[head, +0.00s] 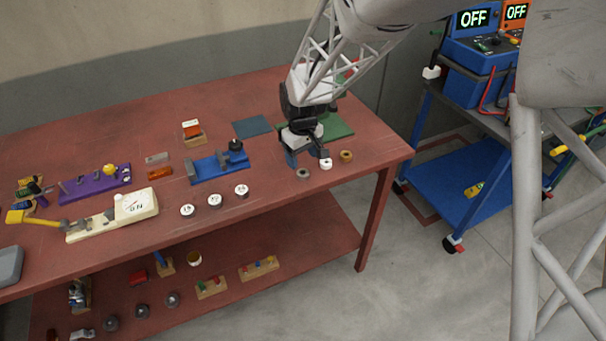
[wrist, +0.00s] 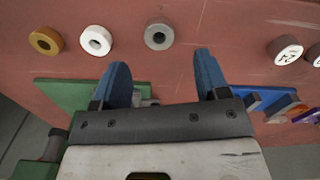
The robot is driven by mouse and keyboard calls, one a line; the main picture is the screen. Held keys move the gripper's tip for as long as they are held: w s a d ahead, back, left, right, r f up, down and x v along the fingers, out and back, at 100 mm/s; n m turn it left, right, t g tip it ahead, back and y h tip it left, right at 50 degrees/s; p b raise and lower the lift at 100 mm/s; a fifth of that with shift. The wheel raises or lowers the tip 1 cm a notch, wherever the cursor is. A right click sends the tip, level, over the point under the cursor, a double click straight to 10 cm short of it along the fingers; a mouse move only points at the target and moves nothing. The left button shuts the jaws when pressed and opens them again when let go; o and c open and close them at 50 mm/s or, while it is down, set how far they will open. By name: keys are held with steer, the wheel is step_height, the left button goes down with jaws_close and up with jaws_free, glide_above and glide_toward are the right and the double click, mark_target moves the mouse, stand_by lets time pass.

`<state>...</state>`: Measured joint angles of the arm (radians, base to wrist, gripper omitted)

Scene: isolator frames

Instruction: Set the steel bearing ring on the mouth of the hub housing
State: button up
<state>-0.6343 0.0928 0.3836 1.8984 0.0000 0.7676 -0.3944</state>
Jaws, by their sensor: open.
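The steel bearing ring (wrist: 146,38) lies flat on the red bench in the wrist view, ahead of the gap between my fingertips. In the head view the grey ring (head: 303,174) is near the bench's front edge. My gripper (wrist: 162,62) is open and empty, its two blue fingers apart and pointing toward the ring. In the head view my gripper (head: 306,154) is just behind the ring. A green plate (head: 338,127) is behind my gripper, with small grey parts partly hidden by a finger in the wrist view. I cannot clearly identify the hub housing.
A white ring (head: 326,164) and a brass-coloured ring (head: 346,156) lie to the right of the steel one in the head view. White-topped round pieces (head: 214,200) stand to the left. A blue fixture (head: 207,172) and a dark blue mat (head: 252,127) are behind them.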

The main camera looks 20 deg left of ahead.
mark_target(303, 172)
steer(key=shift+f, duration=0.35)
steer(key=shift+f, duration=0.15)
steer(key=shift+d+f, duration=0.1)
steer(key=shift+f, duration=2.4)
steer(key=shift+c, duration=0.5)
steer(key=c, duration=0.9)
